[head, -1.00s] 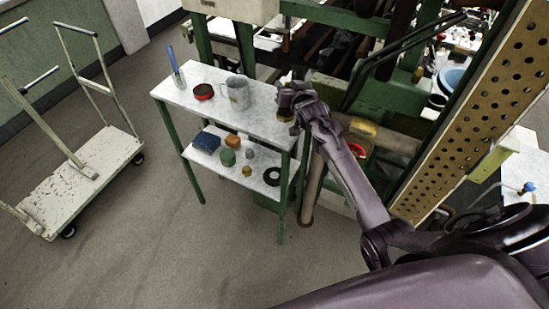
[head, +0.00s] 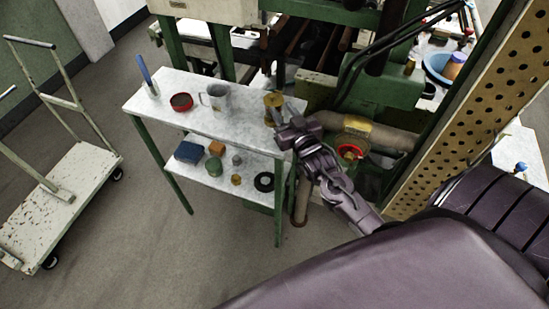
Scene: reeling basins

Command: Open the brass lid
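A small brass-coloured object (head: 273,101) stands at the right end of the upper shelf of the marble-topped stand (head: 228,122). It looks like a short container with a wider top; I cannot tell whether its top is a separate lid or whether it is open. My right gripper (head: 272,120) is right beside it, on its near side and slightly lower in the head view. Its fingers are small and dark, and I cannot tell whether they touch the brass object or how far apart they are. My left gripper is not in view.
The upper shelf also holds a grey mug (head: 216,97), a red round tin (head: 181,102) and a blue-handled tool (head: 147,74). Several small items lie on the lower shelf. A green machine with a red handwheel (head: 350,151) stands right. Floor (head: 140,235) is clear between stand and cart (head: 62,205).

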